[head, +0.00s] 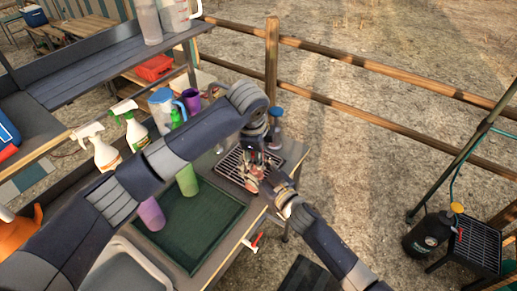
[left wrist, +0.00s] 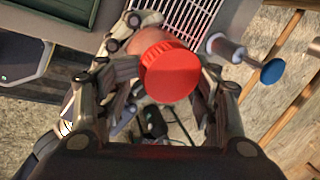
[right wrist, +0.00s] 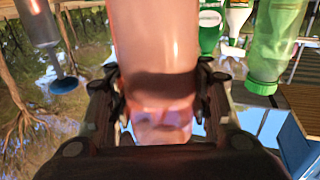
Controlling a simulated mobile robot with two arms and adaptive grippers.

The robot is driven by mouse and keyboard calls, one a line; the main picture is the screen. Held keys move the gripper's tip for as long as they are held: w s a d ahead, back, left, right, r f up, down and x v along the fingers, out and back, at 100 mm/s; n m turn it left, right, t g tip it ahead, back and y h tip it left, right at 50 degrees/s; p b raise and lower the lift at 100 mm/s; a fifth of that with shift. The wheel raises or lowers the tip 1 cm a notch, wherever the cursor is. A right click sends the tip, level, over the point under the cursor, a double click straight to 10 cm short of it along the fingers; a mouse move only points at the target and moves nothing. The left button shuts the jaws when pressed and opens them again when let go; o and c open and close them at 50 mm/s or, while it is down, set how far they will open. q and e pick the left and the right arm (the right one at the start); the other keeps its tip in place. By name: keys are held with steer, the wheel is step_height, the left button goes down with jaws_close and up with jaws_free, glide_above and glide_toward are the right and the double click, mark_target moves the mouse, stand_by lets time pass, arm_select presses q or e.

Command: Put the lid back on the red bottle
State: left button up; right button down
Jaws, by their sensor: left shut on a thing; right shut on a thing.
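The red bottle (head: 254,176) is translucent and pinkish, above the grated end of the counter in the head view. My right gripper (right wrist: 165,100) is shut around it, and its body fills the middle of the right wrist view (right wrist: 155,45). The red ribbed lid (left wrist: 170,72) sits between the fingers of my left gripper (left wrist: 165,85), which is shut on it. Part of the bottle (left wrist: 148,40) shows just behind the lid in the left wrist view. Whether the lid touches or sits on the bottle's mouth is hidden.
A blue-topped dispenser (head: 276,115) stands close behind the grippers. Spray bottles (head: 105,152) stand farther left. A wooden fence (head: 350,118) runs behind.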

arm_select(q)
steer(key=m, duration=0.3)
steer(key=a+m+g+h, duration=0.1)
steer(key=m, duration=0.3)
steer(key=m+g+h, duration=0.1)
steer(key=m, duration=0.2)
steer(key=shift+w+a+f+m, duration=0.15)
steer(key=shift+w+a+m, duration=0.15)
steer(key=shift+a, duration=0.05)
steer(key=m, duration=0.2)
steer(key=m+g, duration=0.1)
steer(key=m, duration=0.1)
steer(key=shift+g+h, duration=0.3)
steer(key=shift+h, duration=0.1)
steer(key=o, duration=0.9)
steer(key=shift+d, duration=0.1)
steer(key=shift+r, duration=2.35)
